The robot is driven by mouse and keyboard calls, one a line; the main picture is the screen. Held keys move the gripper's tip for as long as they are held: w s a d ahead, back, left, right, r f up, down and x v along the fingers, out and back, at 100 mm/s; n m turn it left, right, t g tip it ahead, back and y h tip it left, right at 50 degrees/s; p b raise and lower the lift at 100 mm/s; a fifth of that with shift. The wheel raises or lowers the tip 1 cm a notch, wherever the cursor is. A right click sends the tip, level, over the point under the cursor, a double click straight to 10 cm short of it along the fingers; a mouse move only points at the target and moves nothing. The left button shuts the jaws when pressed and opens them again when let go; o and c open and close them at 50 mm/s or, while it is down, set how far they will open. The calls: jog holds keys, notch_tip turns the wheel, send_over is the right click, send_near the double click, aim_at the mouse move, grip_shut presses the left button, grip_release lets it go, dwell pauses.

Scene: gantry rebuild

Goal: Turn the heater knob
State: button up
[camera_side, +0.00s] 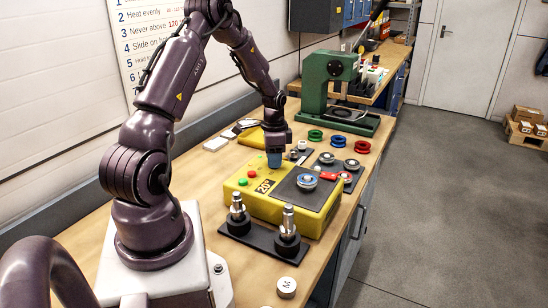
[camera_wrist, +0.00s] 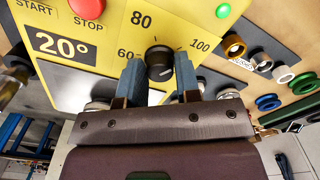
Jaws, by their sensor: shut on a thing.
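The heater is a yellow box (camera_side: 318,222) on the bench, with a dark top plate and a display reading 20° (camera_wrist: 62,47). Its black round knob (camera_wrist: 159,64) sits on the yellow panel by a printed scale with 60, 80 and 100. My gripper (camera_wrist: 158,72) is shut on the knob, one blue finger on each side of it. The knob's pointer is too small to read surely. In the side view my gripper (camera_side: 274,160) reaches down to the back of the heater and hides the knob.
Metal shafts on a black base (camera_side: 262,238) stand in front of the heater. A green press (camera_side: 330,85) and several coloured rings (camera_side: 338,141) are behind.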

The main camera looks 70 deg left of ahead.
jog(key=shift+r+m, duration=0.1)
jog(key=shift+m, duration=0.2)
jog(key=o, duration=0.9)
notch_tip(320, 180, up, 13)
jog(key=shift+f, duration=0.1)
dwell(0.5)
